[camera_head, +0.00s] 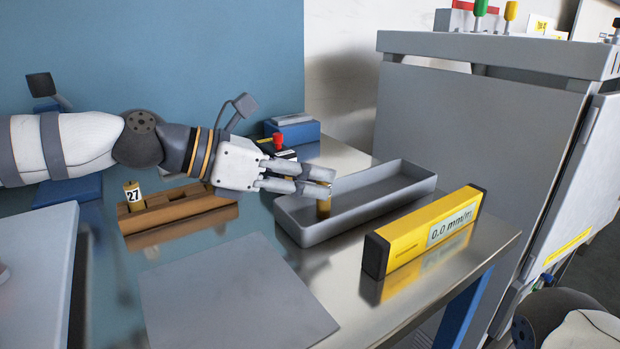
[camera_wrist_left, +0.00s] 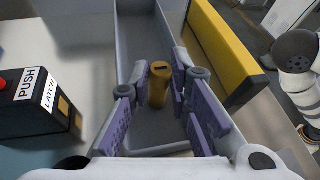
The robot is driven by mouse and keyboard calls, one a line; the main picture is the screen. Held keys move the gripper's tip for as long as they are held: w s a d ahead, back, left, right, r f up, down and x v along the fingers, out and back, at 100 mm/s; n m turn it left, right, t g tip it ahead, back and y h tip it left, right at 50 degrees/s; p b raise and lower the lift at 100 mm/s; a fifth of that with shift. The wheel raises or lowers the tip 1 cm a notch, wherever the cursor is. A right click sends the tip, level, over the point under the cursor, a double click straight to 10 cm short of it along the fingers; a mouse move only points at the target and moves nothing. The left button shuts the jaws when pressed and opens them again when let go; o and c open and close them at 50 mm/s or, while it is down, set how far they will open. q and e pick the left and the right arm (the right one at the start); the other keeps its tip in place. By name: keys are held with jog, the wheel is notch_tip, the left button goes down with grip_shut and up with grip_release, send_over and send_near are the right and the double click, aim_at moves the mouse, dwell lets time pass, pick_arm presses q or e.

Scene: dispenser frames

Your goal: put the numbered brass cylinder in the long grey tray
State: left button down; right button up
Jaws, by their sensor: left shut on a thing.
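A brass cylinder (camera_head: 323,207) is between the fingertips of my left gripper (camera_head: 318,182), which is shut on it. It is upright at the near-left end of the long grey tray (camera_head: 352,222), inside its walls. I cannot tell whether its bottom touches the tray floor. In the left wrist view the cylinder (camera_wrist_left: 158,84) shows a dark slot on top, and no number is visible on it. Another brass cylinder, marked 27 (camera_head: 134,196), stands in a brown wooden block (camera_head: 180,208) to the left. My right gripper is out of view.
A yellow level (camera_head: 425,232) reading 0.0 mm/m lies close along the tray's right side. A black box (camera_wrist_left: 40,105) with PUSH and LATCH labels stands to the tray's left. A flat grey plate (camera_head: 235,292) lies in front. A large grey cabinet (camera_head: 470,130) stands behind, right.

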pick_arm(q)
jog(key=shift+f, duration=0.15)
jog(key=c, duration=1.5)
grip_release()
jog(key=p+v, duration=0.2)
jog(key=v, duration=1)
jog(key=shift+s, duration=0.1)
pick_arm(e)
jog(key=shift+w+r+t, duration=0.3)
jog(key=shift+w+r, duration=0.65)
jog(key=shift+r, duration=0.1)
